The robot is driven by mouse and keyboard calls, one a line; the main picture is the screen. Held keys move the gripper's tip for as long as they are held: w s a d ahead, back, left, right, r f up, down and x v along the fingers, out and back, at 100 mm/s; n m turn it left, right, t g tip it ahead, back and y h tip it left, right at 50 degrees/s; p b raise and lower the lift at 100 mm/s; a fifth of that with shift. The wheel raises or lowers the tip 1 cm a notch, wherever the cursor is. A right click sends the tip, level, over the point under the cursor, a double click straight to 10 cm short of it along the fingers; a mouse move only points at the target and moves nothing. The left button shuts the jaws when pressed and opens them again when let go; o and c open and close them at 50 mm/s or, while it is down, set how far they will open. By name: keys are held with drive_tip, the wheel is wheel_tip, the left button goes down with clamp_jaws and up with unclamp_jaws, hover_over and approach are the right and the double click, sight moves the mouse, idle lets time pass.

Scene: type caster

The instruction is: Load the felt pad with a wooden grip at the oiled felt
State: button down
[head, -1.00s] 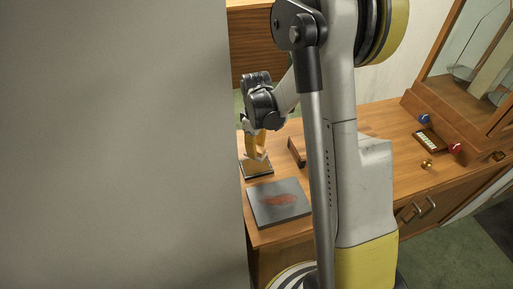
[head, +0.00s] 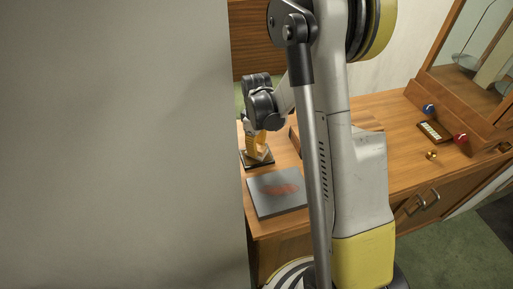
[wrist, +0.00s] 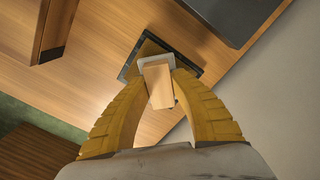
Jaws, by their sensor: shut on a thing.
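My gripper (wrist: 160,85) has its yellow fingers shut on the light wooden grip (wrist: 158,86) of the felt pad (wrist: 146,63). The pad is a pale grey square at the far end of the grip. Beyond it is the oiled felt (wrist: 148,47), a mustard-coloured square in a dark, shallow tray (wrist: 187,62). The pad overlaps the felt in the wrist view; I cannot tell whether they touch. In the head view my gripper (head: 259,144) points down over the tray (head: 264,162), at the left of the wooden counter; the pad is small there and partly hidden.
A grey slab with a reddish patch (head: 277,190) lies in front of the tray. My arm covers the middle of the counter. At the right are a blue knob (head: 429,109), a red knob (head: 460,139), a brass piece (head: 432,155) and a glass-fronted case (head: 470,75). A pale wall fills the left.

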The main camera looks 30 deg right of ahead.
drive_tip(key=shift+f+b, duration=0.55)
drive_tip(key=shift+b, duration=0.15)
idle(1.8)
drive_tip(key=shift+r, duration=0.1)
drive_tip(key=shift+r+p, duration=2.15)
drive_tip(key=shift+r, duration=1.3)
